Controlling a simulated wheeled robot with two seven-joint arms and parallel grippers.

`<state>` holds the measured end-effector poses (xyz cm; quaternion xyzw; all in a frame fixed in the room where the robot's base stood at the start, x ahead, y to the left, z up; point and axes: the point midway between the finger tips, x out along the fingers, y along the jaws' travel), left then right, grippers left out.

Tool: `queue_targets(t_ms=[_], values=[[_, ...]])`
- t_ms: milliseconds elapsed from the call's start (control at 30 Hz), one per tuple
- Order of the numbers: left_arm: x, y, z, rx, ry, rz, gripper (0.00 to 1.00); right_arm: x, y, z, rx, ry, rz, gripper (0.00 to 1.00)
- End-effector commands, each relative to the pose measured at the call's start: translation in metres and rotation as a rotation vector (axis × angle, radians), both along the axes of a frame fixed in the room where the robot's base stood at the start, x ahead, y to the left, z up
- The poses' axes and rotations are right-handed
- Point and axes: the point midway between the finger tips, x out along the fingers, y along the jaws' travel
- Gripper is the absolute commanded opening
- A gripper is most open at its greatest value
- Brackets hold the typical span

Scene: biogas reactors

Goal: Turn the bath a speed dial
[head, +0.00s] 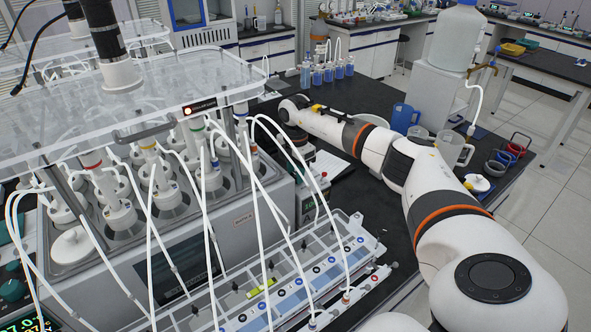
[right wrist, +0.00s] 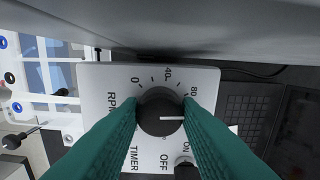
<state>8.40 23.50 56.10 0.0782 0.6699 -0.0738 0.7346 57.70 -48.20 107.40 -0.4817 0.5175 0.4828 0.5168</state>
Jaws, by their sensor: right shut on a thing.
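The speed dial (right wrist: 160,104) is a round black knob on a white panel (right wrist: 105,90) in the right wrist view. Its white pointer line points to the picture's right, past the 80 mark. The panel reads 0, 40, 80, RPM, TIMER, OFF and ON. My right gripper (right wrist: 162,122) has teal fingers on both sides of the knob and is shut on it. In the head view my right arm reaches over the bench to the right end of the bath (head: 250,220); the fingers and dial are hidden there. My left gripper is not in view.
A second smaller black knob (right wrist: 186,168) sits near ON and OFF. White tubes (head: 272,210) hang across the bath front, close to my right wrist. A clear shelf (head: 150,95) stands above the bath. A blue jug (head: 403,118) and beakers stand behind my arm.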

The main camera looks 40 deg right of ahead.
Motion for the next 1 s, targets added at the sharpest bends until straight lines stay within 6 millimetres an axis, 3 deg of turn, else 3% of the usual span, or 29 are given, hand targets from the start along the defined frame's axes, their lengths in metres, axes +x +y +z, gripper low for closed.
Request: queue_targets(t_ms=[600,633,733,1000], values=[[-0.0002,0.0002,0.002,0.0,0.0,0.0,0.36,0.0019,-0.0016,0.0035,-0.002,-0.01,-0.044,0.08],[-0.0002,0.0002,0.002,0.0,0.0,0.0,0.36,0.002,-0.0016,0.0035,-0.002,-0.01,-0.044,0.34],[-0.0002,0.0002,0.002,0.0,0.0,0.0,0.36,0.0016,-0.0014,0.0029,-0.002,-0.008,-0.043,0.5],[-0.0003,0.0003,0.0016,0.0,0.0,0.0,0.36,0.0008,-0.0006,0.0013,0.0,-0.004,-0.042,0.52]])
